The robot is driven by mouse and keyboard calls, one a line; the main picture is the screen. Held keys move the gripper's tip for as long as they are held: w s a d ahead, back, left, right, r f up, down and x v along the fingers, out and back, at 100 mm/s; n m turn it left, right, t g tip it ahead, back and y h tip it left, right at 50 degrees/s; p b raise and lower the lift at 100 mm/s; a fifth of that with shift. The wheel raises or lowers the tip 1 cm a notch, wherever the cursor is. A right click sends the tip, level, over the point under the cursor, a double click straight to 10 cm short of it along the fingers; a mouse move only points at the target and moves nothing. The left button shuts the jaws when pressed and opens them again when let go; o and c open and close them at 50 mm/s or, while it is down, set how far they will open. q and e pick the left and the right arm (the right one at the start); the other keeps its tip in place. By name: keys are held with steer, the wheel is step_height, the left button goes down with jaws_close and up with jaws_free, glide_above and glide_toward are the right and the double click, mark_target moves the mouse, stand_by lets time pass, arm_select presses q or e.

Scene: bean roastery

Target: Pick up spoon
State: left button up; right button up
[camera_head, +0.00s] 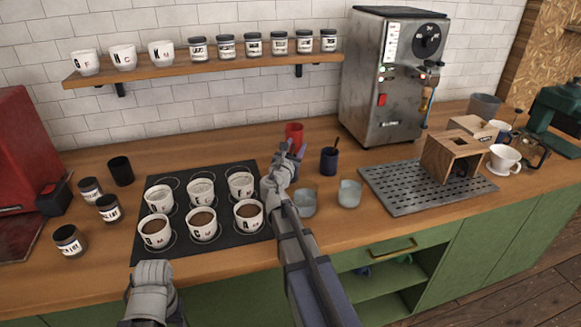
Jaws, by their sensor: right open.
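A dark spoon handle (336,144) sticks up out of a dark blue cup (328,161) on the wooden counter, leaning slightly right. The spoon's lower part is hidden in the cup. My right gripper (291,149) is open, to the left of the blue cup and apart from it in the picture. It is in front of a red cup (294,131) and covers that cup's lower part. I cannot tell whether its fingers touch the red cup. My left arm comes in at the lower left, and its fingers do not show.
A black mat (244,165) holds several white cups, some with brown contents. A metal drip tray (400,194) and a coffee machine (392,75) are to the right. Dark jars stand left of the mat.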

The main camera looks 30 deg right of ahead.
jaws_close()
stand_by(0.3)
stand_by(0.3)
